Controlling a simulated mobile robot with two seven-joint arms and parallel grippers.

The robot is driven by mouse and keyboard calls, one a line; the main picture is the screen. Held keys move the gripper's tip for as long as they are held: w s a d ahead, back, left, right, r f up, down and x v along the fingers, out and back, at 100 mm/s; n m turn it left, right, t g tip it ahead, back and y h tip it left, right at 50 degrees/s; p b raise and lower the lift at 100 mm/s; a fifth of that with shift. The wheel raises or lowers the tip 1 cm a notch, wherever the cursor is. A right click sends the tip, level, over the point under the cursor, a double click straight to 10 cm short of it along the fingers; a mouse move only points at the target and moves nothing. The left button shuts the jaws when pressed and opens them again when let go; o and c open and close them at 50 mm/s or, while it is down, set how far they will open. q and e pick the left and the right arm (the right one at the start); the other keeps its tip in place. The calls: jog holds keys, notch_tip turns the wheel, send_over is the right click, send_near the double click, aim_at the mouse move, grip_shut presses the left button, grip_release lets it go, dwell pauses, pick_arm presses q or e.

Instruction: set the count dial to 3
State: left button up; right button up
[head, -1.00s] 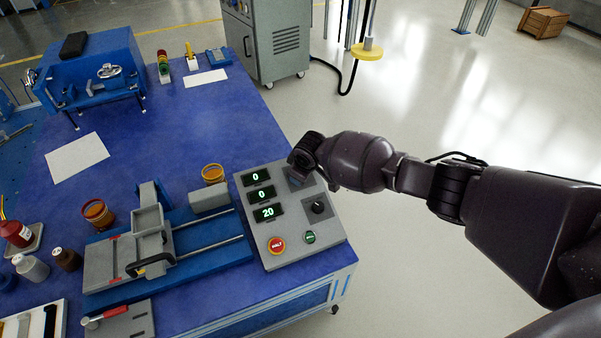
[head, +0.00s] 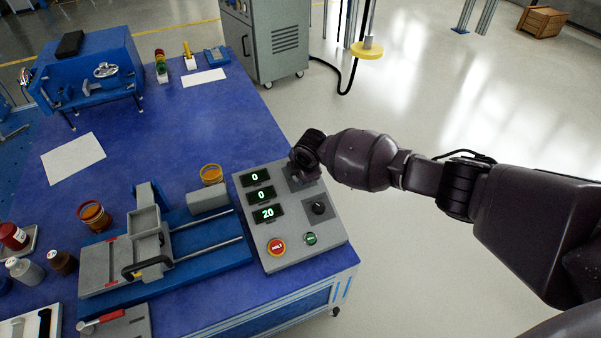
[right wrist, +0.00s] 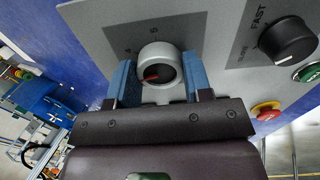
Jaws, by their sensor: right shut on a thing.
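The control panel (head: 285,238) stands on the blue table, with green displays reading 0, 0 and 20. In the right wrist view, the count dial (right wrist: 158,62) is a round grey-white knob with a red mark on its dark face. A numeral that looks like 5 is printed above it; other marks are too small to read. My right gripper (right wrist: 160,78) is shut on this dial, one blue finger on each side. In the head view my right gripper (head: 305,172) is over the panel's upper right corner and hides the dial. My left gripper is not in view.
The black speed knob (head: 319,208) is below the gripper on the panel; it also shows in the right wrist view (right wrist: 288,42). A red button (head: 276,246) and a green button (head: 310,238) are near the front edge. A grey slide fixture (head: 150,245) stands left.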

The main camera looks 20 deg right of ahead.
jog(key=shift+f+n, duration=0.15)
jog(key=shift+n, duration=0.85)
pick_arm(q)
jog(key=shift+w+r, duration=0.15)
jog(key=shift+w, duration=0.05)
pick_arm(e)
jog(key=shift+n, duration=0.5)
jog(key=o, duration=0.9)
